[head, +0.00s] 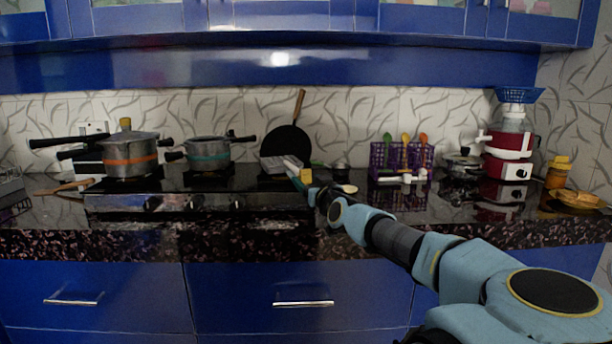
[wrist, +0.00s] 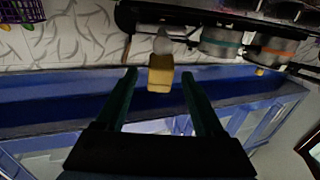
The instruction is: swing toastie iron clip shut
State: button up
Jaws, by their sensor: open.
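A grey, squarish, ribbed thing (head: 274,164), which looks like the toastie iron, lies on the dark counter just left of my gripper (head: 297,172) in the head view. Its clip is too small to make out. In the wrist view my gripper (wrist: 158,74) is open, its two dark fingers apart. A yellow block-like part (wrist: 160,80) shows between the fingertips, with a pale grey rounded part beyond it. I cannot tell whether this belongs to the iron, or whether a finger touches it. A small yellow patch (head: 305,177) is beside my gripper in the head view.
A black pan (head: 286,143) leans on the wall behind. Two pots, one orange-banded (head: 131,160) and one teal-banded (head: 208,156), stand on the hob to the left. A purple rack (head: 401,160) and a red juicer (head: 508,150) stand right. The front counter strip is mostly clear.

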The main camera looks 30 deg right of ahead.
jog(key=shift+w+d, duration=0.1)
jog(key=shift+w, duration=1.15)
jog(key=shift+c, duration=0.3)
grip_shut()
